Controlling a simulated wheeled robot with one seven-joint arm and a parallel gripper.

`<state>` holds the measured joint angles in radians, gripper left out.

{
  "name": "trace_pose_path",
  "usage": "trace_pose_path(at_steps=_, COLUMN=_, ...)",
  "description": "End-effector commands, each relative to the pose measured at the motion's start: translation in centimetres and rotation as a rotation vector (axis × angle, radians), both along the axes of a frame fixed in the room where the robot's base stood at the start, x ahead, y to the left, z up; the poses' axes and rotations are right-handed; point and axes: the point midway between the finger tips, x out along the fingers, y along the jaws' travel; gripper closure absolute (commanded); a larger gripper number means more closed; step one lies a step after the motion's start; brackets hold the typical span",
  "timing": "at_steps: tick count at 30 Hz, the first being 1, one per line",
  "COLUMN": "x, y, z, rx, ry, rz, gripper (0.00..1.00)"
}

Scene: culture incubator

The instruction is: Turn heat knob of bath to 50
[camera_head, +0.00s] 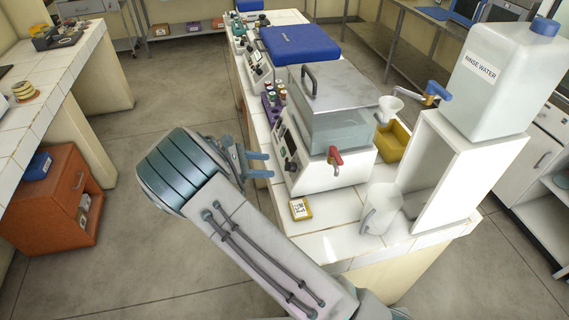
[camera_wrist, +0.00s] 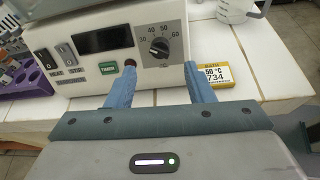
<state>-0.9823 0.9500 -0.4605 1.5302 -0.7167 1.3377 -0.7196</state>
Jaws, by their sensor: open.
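The water bath (camera_head: 310,178) is a white box with a metal lid, a clear tank and a red-handled tap, on the tiled bench. Its front panel shows in the wrist view (camera_wrist: 75,77). The heat knob (camera_wrist: 160,48) is a dark round dial on a grey scale with numbers from about 30 to 60; its exact setting is too small to read. My gripper (camera_head: 269,165) is in front of the panel with its blue fingers apart and empty. In the wrist view the fingertips (camera_wrist: 160,72) are on either side of and below the knob, apparently not touching it.
A yellow card (camera_wrist: 213,76) reading "BATH 50 °C" lies right of the bath. A white beaker (camera_head: 381,208), a rinse water tank (camera_head: 490,85) on a white stand and a yellow bin (camera_head: 393,140) are to the right. A purple rack (camera_wrist: 27,82) is left. The aisle is clear.

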Motion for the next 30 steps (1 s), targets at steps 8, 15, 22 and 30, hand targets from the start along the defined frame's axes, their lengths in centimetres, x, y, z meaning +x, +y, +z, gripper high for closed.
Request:
trace_pose_path(at_steps=8, x=1.2, y=-4.8, z=-1.8, rx=-0.001, ry=0.001, rz=-0.003, gripper=0.52)
trace_pose_path(at_steps=15, x=1.6, y=-6.4, z=-2.7, rx=0.001, ry=0.001, rz=-0.001, gripper=0.52)
trace_pose_path(at_steps=22, x=1.6, y=-6.5, z=-2.8, rx=0.002, ry=0.000, rz=-0.001, gripper=0.52)
trace_pose_path(at_steps=30, x=1.6, y=-6.5, z=-2.8, rx=0.002, ry=0.001, rz=-0.001, gripper=0.95)
